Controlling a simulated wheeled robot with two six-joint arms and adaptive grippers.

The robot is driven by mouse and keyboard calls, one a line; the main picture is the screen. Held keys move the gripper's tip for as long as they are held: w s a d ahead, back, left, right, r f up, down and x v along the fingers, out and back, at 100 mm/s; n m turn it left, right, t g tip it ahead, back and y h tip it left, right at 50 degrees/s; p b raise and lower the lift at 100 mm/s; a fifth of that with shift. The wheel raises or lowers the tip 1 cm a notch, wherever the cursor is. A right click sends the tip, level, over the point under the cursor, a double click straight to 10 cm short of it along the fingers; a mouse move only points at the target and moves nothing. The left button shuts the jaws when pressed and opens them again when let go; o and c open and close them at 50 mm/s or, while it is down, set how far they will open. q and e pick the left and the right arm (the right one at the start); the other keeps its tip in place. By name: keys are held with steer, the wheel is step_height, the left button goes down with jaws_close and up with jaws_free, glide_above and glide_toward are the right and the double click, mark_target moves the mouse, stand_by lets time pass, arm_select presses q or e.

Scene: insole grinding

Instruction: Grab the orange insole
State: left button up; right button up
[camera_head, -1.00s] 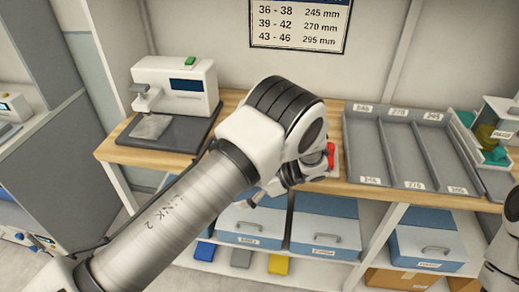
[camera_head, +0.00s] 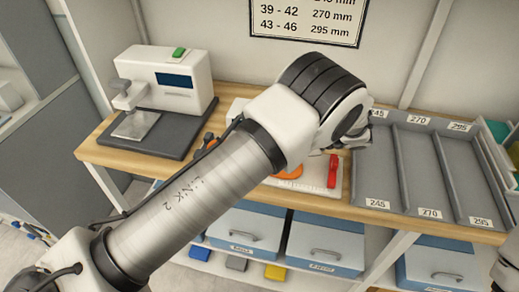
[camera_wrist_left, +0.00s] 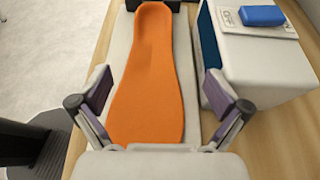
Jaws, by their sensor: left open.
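The orange insole (camera_wrist_left: 150,75) lies flat on a pale board (camera_wrist_left: 184,60) in the left wrist view, its wide end towards me. Part of the orange insole (camera_head: 290,172) shows in the head view below my left arm, which hides the rest. My left gripper (camera_wrist_left: 158,88) is open, with one finger on each side of the insole and nothing between them gripped. I cannot tell its height above the board.
A red part (camera_head: 333,171) stands at the board's right end. A white box-shaped device (camera_wrist_left: 255,60) stands close beside the board. A white machine (camera_head: 165,80) is at the bench's left. A grey tray (camera_head: 405,170) with several labelled lanes lies to the right.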

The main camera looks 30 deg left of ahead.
arm_select(q)
steer(key=shift+s+a+f+b, duration=0.5)
steer(key=shift+s+a+b, duration=0.2)
steer(key=shift+a, duration=0.1)
steer(key=shift+s+a+r+p, duration=0.45)
steer(key=shift+s+a+p, duration=0.1)
steer(key=shift+a+p, duration=0.3)
steer(key=x, duration=0.2)
steer(key=p+x, duration=0.1)
steer(key=x, duration=0.2)
steer(key=p+x, duration=0.1)
steer(key=x, duration=0.2)
steer(key=shift+w+f, duration=0.15)
steer(key=shift+f, duration=0.15)
steer(key=shift+w+d, duration=0.1)
steer(key=shift+c, duration=1)
steer(key=c, duration=1)
arm_select(e)
steer(key=shift+s+r, duration=0.45)
steer(key=shift+r, duration=0.4)
